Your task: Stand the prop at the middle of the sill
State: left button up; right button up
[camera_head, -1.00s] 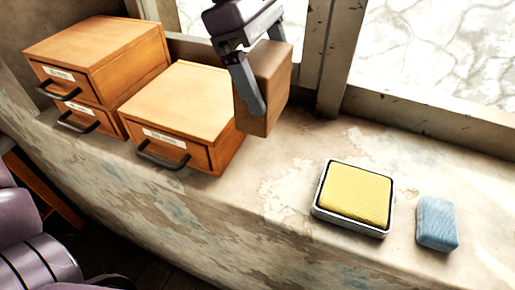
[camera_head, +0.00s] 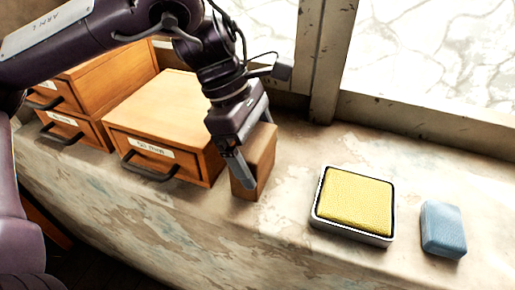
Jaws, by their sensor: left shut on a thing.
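The prop looks to be the brown wooden block (camera_head: 262,158), upright at the middle of the sill (camera_head: 290,170), just right of the single drawer box (camera_head: 170,115). My left gripper (camera_head: 240,165) comes down from the upper left and is shut on the block, with a grey finger across its near side. The block's lower end is at or very close to the sill surface; I cannot tell whether it touches. The gripper hides part of its upper left. My right gripper is not in view.
Two stacked wooden drawer boxes (camera_head: 75,95) stand at the left end. A yellow pad in a metal tray (camera_head: 355,203) and a blue block (camera_head: 443,229) lie to the right. A window frame post (camera_head: 333,60) rises behind. Bare sill lies between the block and the tray.

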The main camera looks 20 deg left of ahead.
pick_arm(q)
jog(key=shift+s+f, duration=0.1)
jog(key=o, duration=0.9)
jog(key=p+v, duration=0.3)
jog(key=v, duration=0.9)
jog(key=shift+p, duration=0.4)
